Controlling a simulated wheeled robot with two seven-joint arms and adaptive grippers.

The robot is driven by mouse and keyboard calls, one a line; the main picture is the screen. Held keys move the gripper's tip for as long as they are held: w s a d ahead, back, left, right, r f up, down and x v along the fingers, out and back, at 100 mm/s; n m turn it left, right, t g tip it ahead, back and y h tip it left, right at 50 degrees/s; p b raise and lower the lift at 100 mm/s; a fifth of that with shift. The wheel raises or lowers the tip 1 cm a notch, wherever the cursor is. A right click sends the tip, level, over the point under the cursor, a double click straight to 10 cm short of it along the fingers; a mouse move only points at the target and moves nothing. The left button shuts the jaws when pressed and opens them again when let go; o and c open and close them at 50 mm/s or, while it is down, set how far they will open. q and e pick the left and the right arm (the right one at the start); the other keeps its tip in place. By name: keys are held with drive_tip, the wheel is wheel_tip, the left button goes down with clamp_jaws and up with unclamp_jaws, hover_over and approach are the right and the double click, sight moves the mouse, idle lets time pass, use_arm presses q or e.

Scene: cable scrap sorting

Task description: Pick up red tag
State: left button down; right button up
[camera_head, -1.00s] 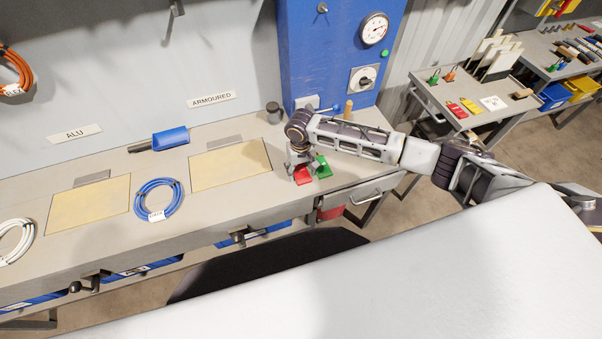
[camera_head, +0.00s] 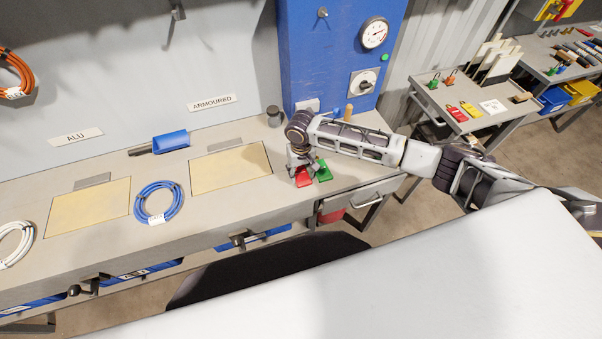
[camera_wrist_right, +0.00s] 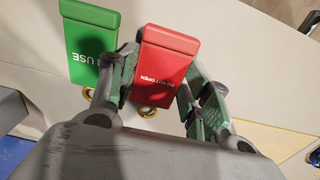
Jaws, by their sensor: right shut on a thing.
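The red tag (camera_head: 303,179) lies at the right part of the workbench, under my right gripper (camera_head: 299,168). In the right wrist view the red tag (camera_wrist_right: 163,66) shows white "DO NOT OPEN" lettering and a brass eyelet. My right gripper (camera_wrist_right: 163,92) is shut on it, with a finger on each side. A green tag (camera_head: 323,171) lies right beside it; in the right wrist view the green tag (camera_wrist_right: 90,45) is close to the left finger. My left gripper is not in view.
A blue panel with a gauge (camera_head: 373,31) stands behind. A dark cylinder (camera_head: 274,115) and a wooden-handled tool (camera_head: 348,112) are near the back. A blue cable coil (camera_head: 158,202) lies to the left. A side table (camera_head: 470,118) stands at right.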

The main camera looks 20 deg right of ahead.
sight(301, 175)
wheel_tip(301, 175, up, 9)
idle(0.5)
drive_tip(key=shift+r, duration=0.1)
idle(1.5)
